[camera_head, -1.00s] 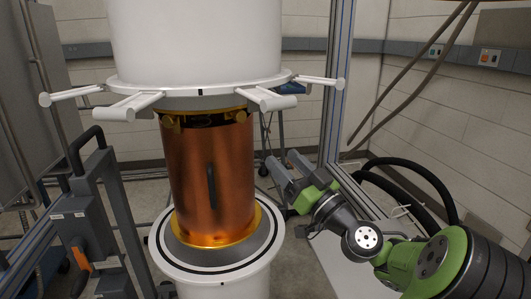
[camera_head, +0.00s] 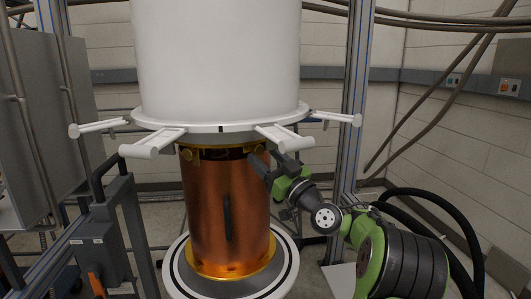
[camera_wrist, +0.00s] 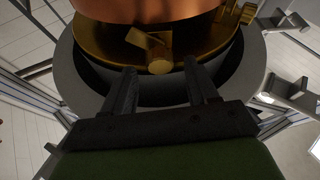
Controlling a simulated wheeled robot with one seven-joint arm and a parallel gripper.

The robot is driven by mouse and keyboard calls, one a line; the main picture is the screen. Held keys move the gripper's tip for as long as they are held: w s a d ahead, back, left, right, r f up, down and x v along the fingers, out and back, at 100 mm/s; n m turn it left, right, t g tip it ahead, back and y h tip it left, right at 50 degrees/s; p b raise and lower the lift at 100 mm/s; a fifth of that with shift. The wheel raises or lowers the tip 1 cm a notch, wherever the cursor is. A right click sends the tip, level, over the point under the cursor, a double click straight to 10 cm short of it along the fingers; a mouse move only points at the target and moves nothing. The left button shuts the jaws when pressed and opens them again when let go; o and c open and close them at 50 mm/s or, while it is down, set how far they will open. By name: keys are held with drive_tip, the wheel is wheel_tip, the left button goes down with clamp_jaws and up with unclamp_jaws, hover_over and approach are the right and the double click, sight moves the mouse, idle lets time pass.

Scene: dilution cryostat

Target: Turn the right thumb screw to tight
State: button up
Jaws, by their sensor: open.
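The copper can (camera_head: 207,215) hangs under the white vessel (camera_head: 215,65), with a dark and gold band (camera_head: 222,153) at its top. A brass thumb screw (camera_wrist: 159,66) with a flat tab shows in the wrist view on the gold flange (camera_wrist: 105,45); it seems to be the right one. My gripper (camera_wrist: 160,72) is open, one finger on each side of this screw, with no clear contact. In the head view my gripper (camera_head: 266,163) is at the can's upper right, just under the vessel's rim. A second brass screw (camera_wrist: 247,13) shows at upper right in the wrist view.
White arms stick out from the vessel's rim, one (camera_head: 283,137) just above my gripper. A round white base (camera_head: 283,275) is below the can. A metal frame post (camera_head: 349,110) stands at right, and a grey cart with a handle (camera_head: 117,210) at left.

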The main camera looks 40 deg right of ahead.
drive_tip(key=shift+w+r, duration=0.15)
drive_tip(key=shift+w, duration=0.2)
drive_tip(key=shift+c, duration=0.3)
drive_tip(key=c, duration=1)
